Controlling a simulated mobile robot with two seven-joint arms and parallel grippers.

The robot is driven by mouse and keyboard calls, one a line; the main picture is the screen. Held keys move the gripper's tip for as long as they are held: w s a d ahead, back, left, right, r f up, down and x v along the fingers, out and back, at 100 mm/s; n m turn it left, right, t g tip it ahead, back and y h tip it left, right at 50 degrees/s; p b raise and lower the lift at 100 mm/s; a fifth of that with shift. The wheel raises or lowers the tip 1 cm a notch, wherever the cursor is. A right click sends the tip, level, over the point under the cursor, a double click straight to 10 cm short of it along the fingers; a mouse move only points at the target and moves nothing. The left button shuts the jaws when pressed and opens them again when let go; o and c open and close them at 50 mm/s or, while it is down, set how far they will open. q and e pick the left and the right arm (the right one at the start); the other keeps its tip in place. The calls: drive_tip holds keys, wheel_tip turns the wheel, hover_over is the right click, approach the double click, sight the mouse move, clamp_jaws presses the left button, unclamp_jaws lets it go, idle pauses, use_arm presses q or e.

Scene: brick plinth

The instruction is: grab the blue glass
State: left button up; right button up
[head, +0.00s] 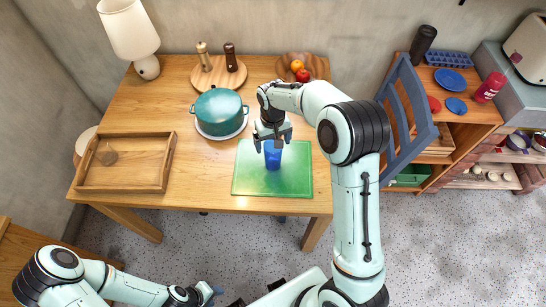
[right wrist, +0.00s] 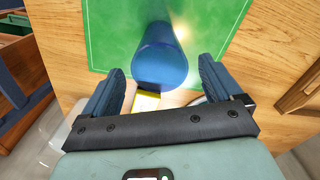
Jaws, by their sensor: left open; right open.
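The blue glass (head: 273,158) stands on the green mat (head: 246,180) on the wooden table. My right gripper (head: 272,143) is right above it, pointing down, open, with a finger on either side of the glass's top. In the right wrist view the glass (right wrist: 160,58) lies between the open fingers of the right gripper (right wrist: 161,74), with a gap visible on both sides. I cannot tell how far down the fingers reach. My left gripper (head: 208,294) is low at the bottom of the head view, open and away from the table.
A teal pot (head: 218,111) stands left of the mat. A wooden tray (head: 123,178) is at the table's left. Pepper mills (head: 231,58), a fruit board (head: 306,60) and a lamp (head: 130,30) are at the back. A blue chair (head: 408,120) is at the right.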

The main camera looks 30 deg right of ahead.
sight(273, 151)
wheel_tip(273, 151, down, 5)
drive_tip(key=shift+s+f, duration=0.1)
drive_tip(key=shift+f, duration=0.1)
drive_tip(key=c, duration=1.2)
